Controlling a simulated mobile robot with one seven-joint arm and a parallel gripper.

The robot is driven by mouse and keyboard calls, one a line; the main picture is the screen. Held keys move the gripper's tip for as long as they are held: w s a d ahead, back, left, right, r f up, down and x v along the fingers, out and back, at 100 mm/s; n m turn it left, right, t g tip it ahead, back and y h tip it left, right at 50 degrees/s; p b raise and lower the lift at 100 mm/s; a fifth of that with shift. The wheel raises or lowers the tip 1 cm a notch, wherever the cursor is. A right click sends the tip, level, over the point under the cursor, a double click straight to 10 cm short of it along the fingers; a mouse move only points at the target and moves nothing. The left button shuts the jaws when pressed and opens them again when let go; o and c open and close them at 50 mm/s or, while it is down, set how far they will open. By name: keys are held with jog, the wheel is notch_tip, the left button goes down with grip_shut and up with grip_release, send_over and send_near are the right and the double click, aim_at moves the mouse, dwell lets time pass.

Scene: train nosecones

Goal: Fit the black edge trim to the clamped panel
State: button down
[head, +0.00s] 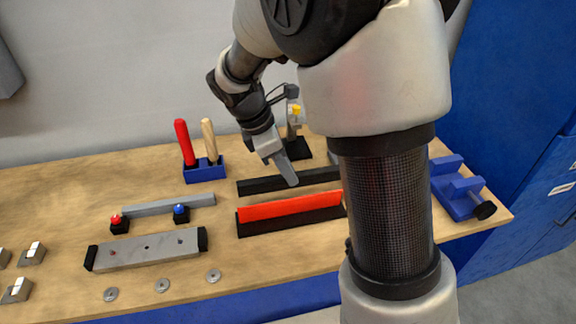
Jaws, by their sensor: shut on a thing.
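The black edge trim (258,185) is a long dark bar lying behind the red panel, roughly parallel to it. The red panel (290,207) stands in a long black base (290,223). My gripper (290,181) reaches down from behind and is shut on the trim near its middle. I cannot tell whether the trim touches the bench or is just above it. The right ends of the trim and panel lie close to or behind my arm.
A blue holder (205,172) with red and wooden handles stands at the back left. Grey bars (150,250), red and blue knobs, washers and small metal blocks lie on the left bench (60,215). A blue vise (458,190) sits at the right. My arm hides the bench between.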

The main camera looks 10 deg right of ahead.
aim_at(287, 200)
jog(key=shift+w+r, duration=0.1)
jog(key=shift+w, duration=0.4)
jog(key=shift+s+r, duration=0.1)
jog(key=shift+s, duration=0.05)
jog(key=shift+f+b, duration=2)
jog(key=shift+f, duration=2.15)
jog(key=c, duration=1.5)
grip_release()
jog(key=shift+c, duration=0.2)
